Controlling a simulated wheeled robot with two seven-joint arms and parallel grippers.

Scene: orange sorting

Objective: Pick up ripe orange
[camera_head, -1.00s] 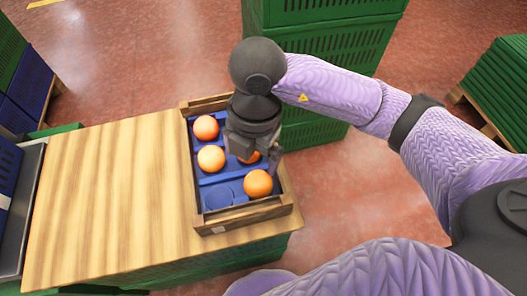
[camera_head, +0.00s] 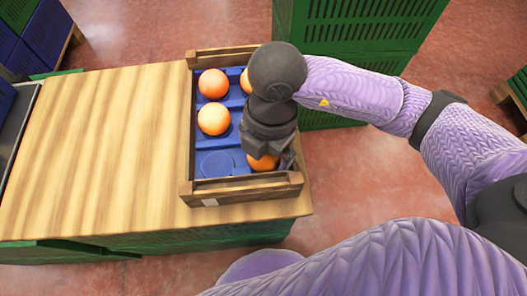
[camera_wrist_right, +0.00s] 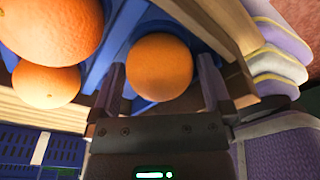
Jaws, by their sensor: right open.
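A wooden crate (camera_head: 240,190) with a blue cupped insert (camera_head: 235,142) holds several oranges, all orange in colour. Two sit in the left column, a far one (camera_head: 213,84) and a middle one (camera_head: 213,118). Another (camera_head: 245,79) is partly hidden behind my right arm. My right gripper (camera_head: 272,150) is pointed down over the front-right orange (camera_head: 263,162), which it partly covers. In the right wrist view this orange (camera_wrist_right: 160,67) lies between the two open fingers (camera_wrist_right: 162,80), with visible gaps on both sides. My left gripper is out of view.
The front-left cup (camera_head: 217,164) is empty. The crate's wooden walls stand close around the front-right orange. The wooden tabletop (camera_head: 100,150) to the left is clear. Stacked green crates (camera_head: 360,35) stand behind my right arm.

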